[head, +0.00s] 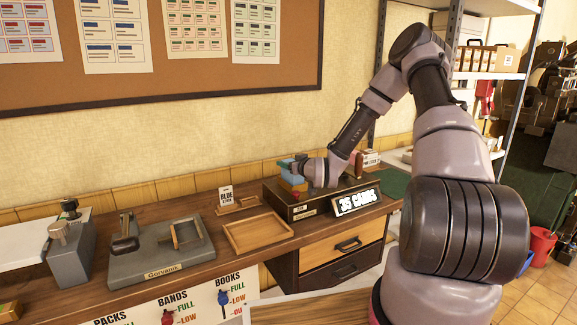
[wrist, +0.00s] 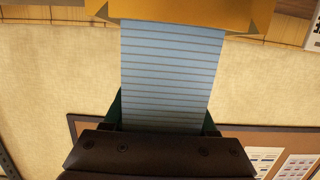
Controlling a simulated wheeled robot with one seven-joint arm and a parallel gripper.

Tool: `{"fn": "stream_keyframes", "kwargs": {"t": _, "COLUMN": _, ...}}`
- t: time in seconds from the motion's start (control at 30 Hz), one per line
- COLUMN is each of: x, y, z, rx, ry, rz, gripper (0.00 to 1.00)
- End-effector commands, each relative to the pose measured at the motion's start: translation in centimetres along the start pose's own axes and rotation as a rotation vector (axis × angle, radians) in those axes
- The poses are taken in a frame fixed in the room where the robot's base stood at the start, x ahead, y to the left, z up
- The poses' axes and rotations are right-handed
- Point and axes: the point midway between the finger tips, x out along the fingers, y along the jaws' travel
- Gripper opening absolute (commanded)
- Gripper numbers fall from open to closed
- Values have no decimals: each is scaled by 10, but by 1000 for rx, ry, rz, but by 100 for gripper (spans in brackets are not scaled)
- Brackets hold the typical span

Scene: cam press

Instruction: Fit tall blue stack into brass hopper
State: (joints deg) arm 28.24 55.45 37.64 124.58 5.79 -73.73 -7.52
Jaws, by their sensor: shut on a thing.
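The tall blue stack (wrist: 172,70) fills the middle of the wrist view, a block of many thin layers with dark lines between them. My gripper (wrist: 162,113) is shut on it, with a green finger at each side. The brass hopper (wrist: 185,17) spans the top of the wrist view. The stack's far end meets the hopper's edge; I cannot tell whether it is inside or only against it. In the head view the stack (head: 291,177) is small, under my gripper (head: 290,163), above the yellow hopper (head: 293,187) on the dark press (head: 283,204).
A "35 CARDS" sign (head: 356,202) stands at the press's front right. An empty wooden tray (head: 258,234) lies to its left, with a small labelled holder (head: 236,204) behind. A grey fixture (head: 160,252) stands further left. A wall with a cork board (head: 170,60) is behind.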

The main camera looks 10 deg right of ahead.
Motion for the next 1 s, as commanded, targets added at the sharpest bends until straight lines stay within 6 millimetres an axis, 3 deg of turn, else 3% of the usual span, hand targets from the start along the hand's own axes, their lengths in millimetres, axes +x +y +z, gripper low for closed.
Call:
{"fn": "stream_keyframes", "kwargs": {"t": 0.43, "x": 2, "y": 0, "z": 8, "rx": -1, "ry": 1, "rz": 0, "gripper": 0}}
{"fn": "stream_keyframes", "kwargs": {"t": 0.47, "x": 2, "y": 0, "z": 9, "rx": -1, "ry": 0, "rz": 0, "gripper": 65}}
{"fn": "stream_keyframes", "kwargs": {"t": 0.5, "x": 2, "y": 0, "z": 8, "rx": -1, "ry": 1, "rz": 0, "gripper": 80}}
{"fn": "stream_keyframes", "kwargs": {"t": 0.53, "x": 2, "y": 0, "z": 8, "rx": -1, "ry": 1, "rz": 0, "gripper": 87}}
{"fn": "stream_keyframes", "kwargs": {"t": 0.9, "x": 1, "y": 0, "z": 4, "rx": -1, "ry": 2, "rz": 0, "gripper": 87}}
{"fn": "stream_keyframes", "kwargs": {"t": 1.0, "x": -11, "y": 1, "z": 6, "rx": 0, "ry": -2, "rz": 1, "gripper": 87}}
